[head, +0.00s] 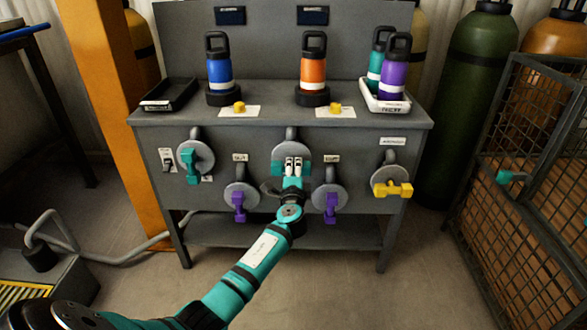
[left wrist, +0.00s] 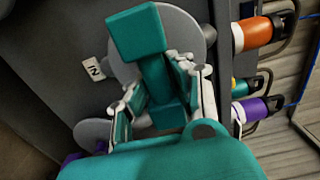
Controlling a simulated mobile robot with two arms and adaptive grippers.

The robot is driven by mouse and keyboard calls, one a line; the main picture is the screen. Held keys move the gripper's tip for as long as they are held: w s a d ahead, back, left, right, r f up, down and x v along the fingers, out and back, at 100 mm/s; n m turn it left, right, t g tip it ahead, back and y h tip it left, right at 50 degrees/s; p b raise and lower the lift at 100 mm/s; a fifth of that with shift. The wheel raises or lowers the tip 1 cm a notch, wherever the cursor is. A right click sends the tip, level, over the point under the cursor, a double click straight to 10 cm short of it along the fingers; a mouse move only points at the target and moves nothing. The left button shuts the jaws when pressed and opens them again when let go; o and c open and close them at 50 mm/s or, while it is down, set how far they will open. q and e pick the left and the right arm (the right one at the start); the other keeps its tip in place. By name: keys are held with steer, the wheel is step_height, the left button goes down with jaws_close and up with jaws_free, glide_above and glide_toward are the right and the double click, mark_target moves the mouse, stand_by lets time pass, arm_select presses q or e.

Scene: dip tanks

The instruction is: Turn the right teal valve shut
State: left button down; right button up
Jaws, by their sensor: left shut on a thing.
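The right teal valve (head: 277,168) is on the front panel of the grey tank bench, at the middle, with a round grey flange behind it. Its bar handle lies about level in the head view. In the left wrist view the teal handle (left wrist: 138,33) has a block end and runs between the fingers. My left gripper (head: 293,166) is shut on this handle and hides its middle; the fingers also show in the left wrist view (left wrist: 160,88). The other teal valve (head: 190,162) is at the left of the panel, its handle roughly upright. My right gripper is out of view.
Purple valves (head: 238,205) (head: 331,205) sit below on either side, close to my gripper. A yellow valve (head: 393,189) is at the right. Bottles stand on the bench top (head: 270,115). A wire cage (head: 530,150) stands at the right. The floor in front is clear.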

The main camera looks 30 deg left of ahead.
arm_select(q)
steer(key=shift+d+f, duration=0.15)
steer(key=shift+f, duration=0.1)
steer(key=c, duration=1.4)
jaws_free()
steer(key=shift+o, duration=1.2)
steer(key=shift+r, duration=0.1)
steer(key=v, duration=1.2)
steer(key=shift+s, duration=0.1)
